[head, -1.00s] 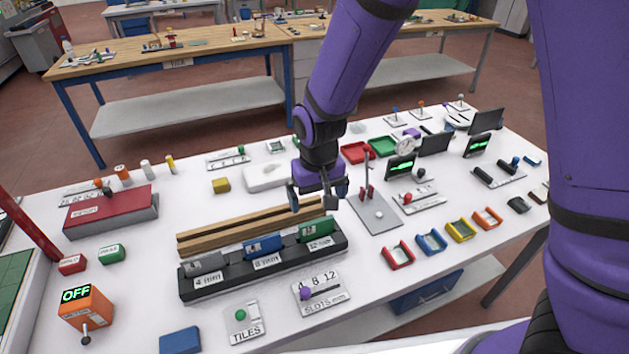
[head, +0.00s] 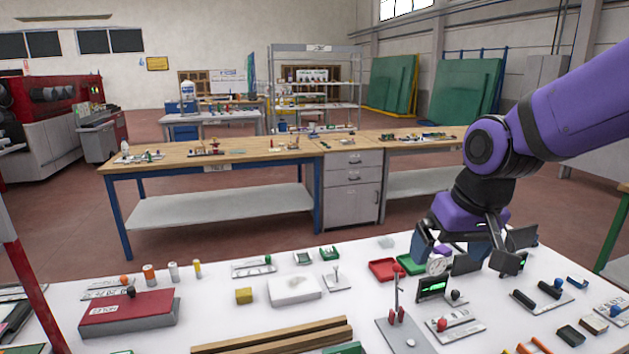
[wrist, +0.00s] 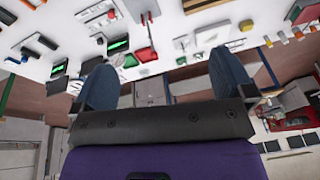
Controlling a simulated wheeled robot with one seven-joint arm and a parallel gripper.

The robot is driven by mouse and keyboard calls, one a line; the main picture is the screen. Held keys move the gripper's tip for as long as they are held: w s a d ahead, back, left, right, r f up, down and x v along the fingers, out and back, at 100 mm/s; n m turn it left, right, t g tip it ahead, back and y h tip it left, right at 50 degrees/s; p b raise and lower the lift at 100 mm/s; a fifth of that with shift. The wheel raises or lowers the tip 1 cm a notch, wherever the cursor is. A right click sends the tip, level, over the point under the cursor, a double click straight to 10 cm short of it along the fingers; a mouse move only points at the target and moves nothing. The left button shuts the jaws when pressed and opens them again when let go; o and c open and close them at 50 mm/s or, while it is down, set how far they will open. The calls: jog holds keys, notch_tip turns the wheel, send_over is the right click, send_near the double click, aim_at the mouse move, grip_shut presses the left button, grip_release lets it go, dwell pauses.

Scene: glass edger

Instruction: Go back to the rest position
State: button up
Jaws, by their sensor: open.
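My gripper (head: 465,262) is at the right of the head view, above the back right part of the white table (head: 240,325). Its two fingers are spread apart and nothing shows between them. It partly covers the small dark display screens and the green tray (head: 408,264) behind and below it. In the wrist view my gripper (wrist: 165,85) shows two dark blue finger pads wide apart, with the table top beyond them in the upper part of the picture.
On the white table stand a red box (head: 128,312), a yellow block (head: 243,296), a red tray (head: 383,270), a lever stand (head: 397,315) and wooden strips (head: 280,340). A wooden-topped bench (head: 220,156) stands behind, across a strip of floor. The air above the table's left half is clear.

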jog(key=s+d+r+t, duration=0.1)
jog(key=s+d+r, duration=0.3)
jog(key=s, duration=0.2)
jog(key=s+d+r+m+t+h, duration=0.1)
jog(key=s+d+r, duration=0.2)
jog(key=s+d, duration=0.2)
jog(key=shift+s+d+r+m+t, duration=0.15)
jog(key=shift+s+r+m+t, duration=0.2)
jog(key=shift+s, duration=0.85)
